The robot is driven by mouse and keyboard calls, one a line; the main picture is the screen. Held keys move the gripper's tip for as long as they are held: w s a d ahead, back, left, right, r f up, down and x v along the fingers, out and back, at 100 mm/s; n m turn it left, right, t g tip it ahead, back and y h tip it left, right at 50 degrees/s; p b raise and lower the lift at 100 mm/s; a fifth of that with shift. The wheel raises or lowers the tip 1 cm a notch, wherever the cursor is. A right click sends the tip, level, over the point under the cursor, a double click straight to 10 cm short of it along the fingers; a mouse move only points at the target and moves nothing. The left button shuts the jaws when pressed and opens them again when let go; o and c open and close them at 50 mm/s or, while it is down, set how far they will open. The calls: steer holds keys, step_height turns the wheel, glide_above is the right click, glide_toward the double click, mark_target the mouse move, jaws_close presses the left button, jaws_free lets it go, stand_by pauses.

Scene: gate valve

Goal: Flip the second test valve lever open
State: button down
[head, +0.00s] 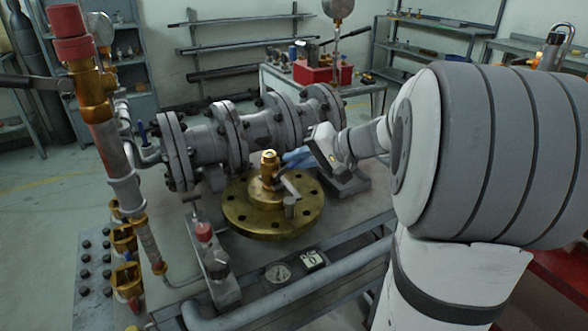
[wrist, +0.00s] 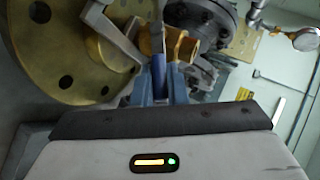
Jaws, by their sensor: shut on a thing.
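My gripper (head: 297,159) reaches in from the right in the head view, low beside the grey flanged valve body (head: 263,128) and behind the brass stem (head: 268,168). In the wrist view my gripper (wrist: 164,86) is shut, its grey-blue fingers on either side of a narrow blue strip, which looks like the test valve lever (wrist: 158,72). Brass fittings (wrist: 182,46) show just beyond the fingertips. The lever's pivot and exact angle are hidden by the fingers. Another small blue handle (head: 143,132) stands at the left of the valve body in the head view.
A round brass flange (head: 243,220) with bolt holes lies on the bench close by, with a grey bent arm on its stem. A tall pipe with a red cap (head: 72,32) stands at the left. A red box (head: 324,73) stands on a cart behind.

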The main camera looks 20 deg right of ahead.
steer(key=shift+a+r+h, duration=0.15)
steer(key=shift+a+h, duration=0.05)
steer(key=shift+h, duration=0.2)
steer(key=shift+r+n+b, duration=0.1)
steer(key=shift+n+b, duration=0.2)
steer(key=shift+b, duration=0.05)
steer(key=shift+h, duration=0.3)
steer(key=c, duration=1.7)
jaws_free()
steer(key=shift+d, duration=0.1)
steer(key=shift+p+v, duration=0.5)
steer(key=shift+v, duration=3.45)
steer(key=shift+c, duration=0.2)
